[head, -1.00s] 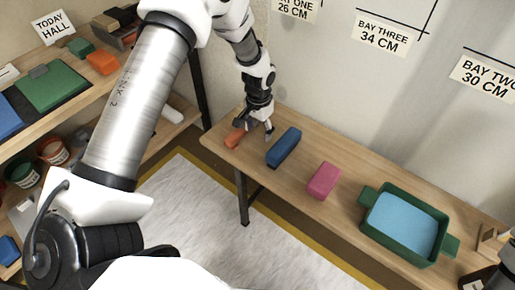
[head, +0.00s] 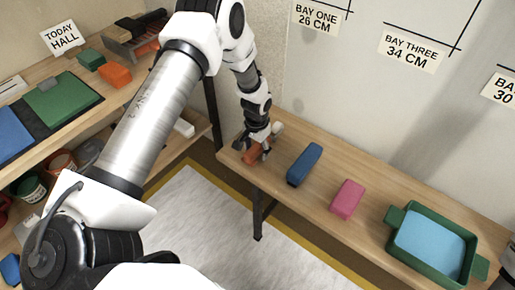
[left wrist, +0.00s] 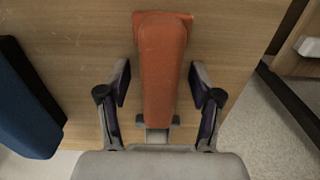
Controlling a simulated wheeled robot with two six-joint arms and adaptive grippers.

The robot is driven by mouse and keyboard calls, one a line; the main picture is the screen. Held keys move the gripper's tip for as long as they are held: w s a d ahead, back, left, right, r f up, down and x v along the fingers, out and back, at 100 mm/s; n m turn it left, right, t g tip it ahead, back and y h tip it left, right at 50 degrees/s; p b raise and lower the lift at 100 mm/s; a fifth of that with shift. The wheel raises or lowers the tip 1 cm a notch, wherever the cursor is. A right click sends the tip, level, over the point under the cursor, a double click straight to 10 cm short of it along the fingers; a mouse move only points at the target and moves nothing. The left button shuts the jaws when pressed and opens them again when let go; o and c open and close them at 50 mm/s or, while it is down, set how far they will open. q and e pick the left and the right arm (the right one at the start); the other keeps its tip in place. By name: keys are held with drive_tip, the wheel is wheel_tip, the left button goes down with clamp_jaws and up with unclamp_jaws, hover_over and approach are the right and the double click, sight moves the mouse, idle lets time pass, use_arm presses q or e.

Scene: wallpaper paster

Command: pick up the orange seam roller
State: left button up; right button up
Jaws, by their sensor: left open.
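The orange seam roller (head: 253,151) lies on the wooden bench at its left end, partly hidden by my left gripper in the head view. In the left wrist view the orange seam roller (left wrist: 163,70) runs lengthwise between the fingers, with a wider orange end at the far side. My left gripper (head: 260,150) is low over it; in the left wrist view the gripper (left wrist: 160,90) is open, one finger on each side, with gaps between the fingers and the roller. My right gripper cannot be made out.
The blue block (left wrist: 25,100) is left of my gripper in the wrist view. A shelf with goods is at left.

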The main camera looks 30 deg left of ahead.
sight(256, 146)
use_arm(q)
drive_tip(key=shift+f, duration=0.1)
clamp_jaws()
idle(0.3)
wheel_tip(256, 146, up, 10)
drive_tip(key=shift+r+p, duration=0.25)
drive_tip(key=shift+p, duration=0.2)
